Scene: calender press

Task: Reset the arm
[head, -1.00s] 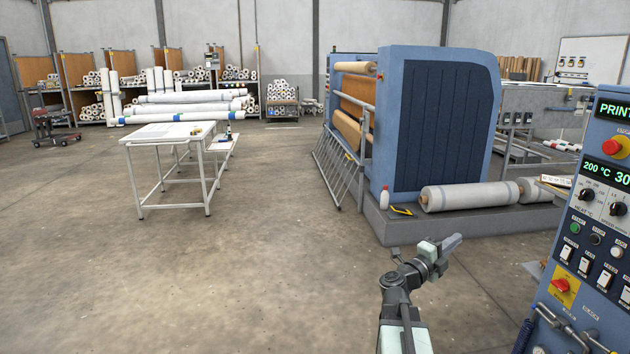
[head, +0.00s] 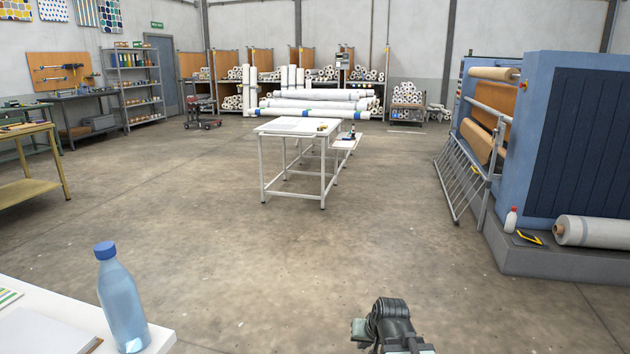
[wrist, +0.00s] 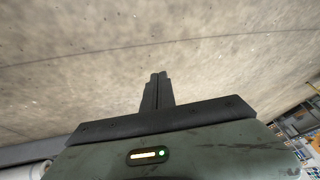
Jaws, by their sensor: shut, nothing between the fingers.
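My gripper (wrist: 158,77) shows in the wrist view with its two dark fingers together and nothing between them. Bare concrete floor lies beyond the fingertips. In the head view my arm is folded low at the bottom edge, right of centre. The fingers cannot be made out in the head view.
The blue calender press (head: 590,145) stands at the right on a grey plinth, with a slanted guard (head: 456,178) beside it. A white table (head: 292,130) stands mid-floor. A blue bottle (head: 123,305) stands on a white tabletop (head: 60,300) at the lower left. Open floor lies between.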

